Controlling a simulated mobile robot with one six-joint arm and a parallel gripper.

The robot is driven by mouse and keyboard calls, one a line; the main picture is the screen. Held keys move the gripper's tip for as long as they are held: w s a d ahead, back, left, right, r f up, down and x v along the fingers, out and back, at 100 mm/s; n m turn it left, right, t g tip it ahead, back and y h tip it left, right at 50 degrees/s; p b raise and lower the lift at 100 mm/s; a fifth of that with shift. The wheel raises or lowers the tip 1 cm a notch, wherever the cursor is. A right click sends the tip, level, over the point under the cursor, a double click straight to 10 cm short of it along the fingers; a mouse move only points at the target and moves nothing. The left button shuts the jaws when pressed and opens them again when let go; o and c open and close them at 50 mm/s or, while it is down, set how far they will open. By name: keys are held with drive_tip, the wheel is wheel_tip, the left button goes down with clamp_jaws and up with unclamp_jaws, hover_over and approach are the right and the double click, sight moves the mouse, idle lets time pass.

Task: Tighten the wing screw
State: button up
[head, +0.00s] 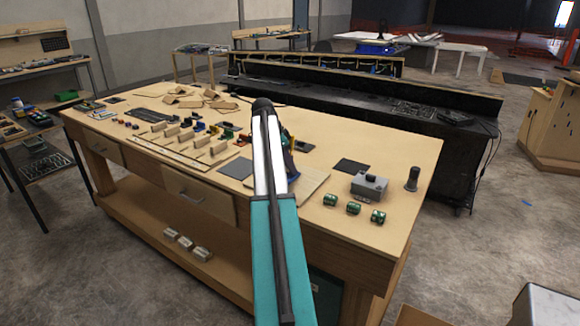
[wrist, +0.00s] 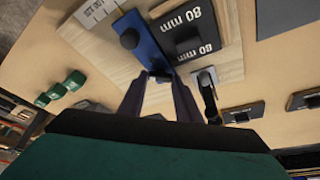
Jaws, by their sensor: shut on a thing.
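In the wrist view my gripper (wrist: 160,80) is shut on a small dark piece, apparently the wing screw (wrist: 160,73), at the near end of a blue bar (wrist: 147,42). Most of the screw is hidden between the fingertips, and I cannot tell how far in it sits. A round black knob stands on the bar's far part. Beside the bar is a black block (wrist: 190,38) marked "80 mm". These parts sit on a pale wooden board (wrist: 110,57). In the head view my arm hides the gripper and most of the fixture; the board (head: 312,183) shows beside it.
On the workbench (head: 400,155), a grey box (head: 369,186), a dark cylinder (head: 412,179) and green terminal blocks (head: 353,207) stand right of the board. Wooden blocks and coloured parts crowd the left.

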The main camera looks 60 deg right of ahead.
drive_tip(key=shift+d+r, duration=0.2)
drive_tip(key=shift+r, duration=0.1)
drive_tip(key=o, duration=0.9)
drive_tip(key=shift+o, duration=0.9)
drive_tip(key=shift+a, duration=0.1)
drive_tip(key=shift+f, duration=0.15)
drive_tip(key=shift+a, duration=0.1)
drive_tip(key=b+v, duration=0.2)
drive_tip(key=v, duration=1.1)
drive_tip(key=shift+w+r+b, duration=0.15)
drive_tip(key=shift+r+b, duration=0.2)
drive_tip(key=shift+b, duration=0.05)
drive_tip(key=shift+a+r, duration=0.1)
